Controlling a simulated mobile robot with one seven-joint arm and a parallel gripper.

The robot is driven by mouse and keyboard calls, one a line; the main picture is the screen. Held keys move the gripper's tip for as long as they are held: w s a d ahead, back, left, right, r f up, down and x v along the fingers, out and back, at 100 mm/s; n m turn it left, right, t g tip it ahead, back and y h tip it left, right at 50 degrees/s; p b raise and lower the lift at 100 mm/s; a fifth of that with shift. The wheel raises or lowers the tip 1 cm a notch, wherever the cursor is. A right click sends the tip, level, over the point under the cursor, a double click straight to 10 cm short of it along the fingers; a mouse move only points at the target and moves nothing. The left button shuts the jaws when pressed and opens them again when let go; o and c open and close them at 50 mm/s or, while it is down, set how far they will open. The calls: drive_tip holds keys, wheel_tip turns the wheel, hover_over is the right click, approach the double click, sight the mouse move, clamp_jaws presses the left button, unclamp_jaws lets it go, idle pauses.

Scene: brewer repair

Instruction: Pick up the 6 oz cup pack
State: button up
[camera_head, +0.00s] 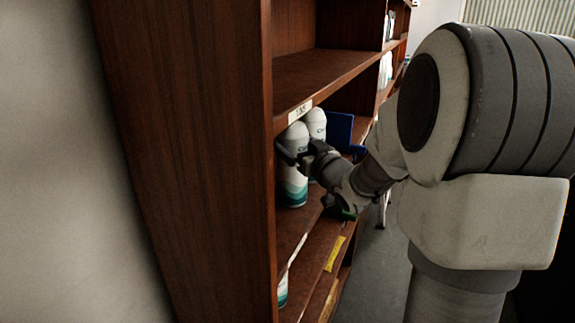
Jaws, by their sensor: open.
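Two white cylindrical packs with rounded tops stand upright on a middle shelf (290,235) of the brown bookcase. The front pack (293,187) has teal wave print near its base. The second pack (315,122) stands just behind it and to the right, partly hidden. The size print on them is too small to read, so I cannot tell which is 6 oz. My gripper (292,156) is open, its dark fingers reaching in from the right across the upper half of the front pack. I cannot tell whether the fingers touch it.
The bookcase side panel (185,130) closes off the left. Another white-and-teal item (283,290) shows on a lower shelf. Grey floor (385,270) is open at right.

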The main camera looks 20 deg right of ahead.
drive_tip(key=w, duration=0.4)
drive_tip(key=shift+w+a+f+p, duration=0.1)
drive_tip(key=shift+a+f+p, duration=0.15)
drive_tip(key=shift+p, duration=0.1)
drive_tip(key=shift+d, duration=0.1)
clamp_jaws()
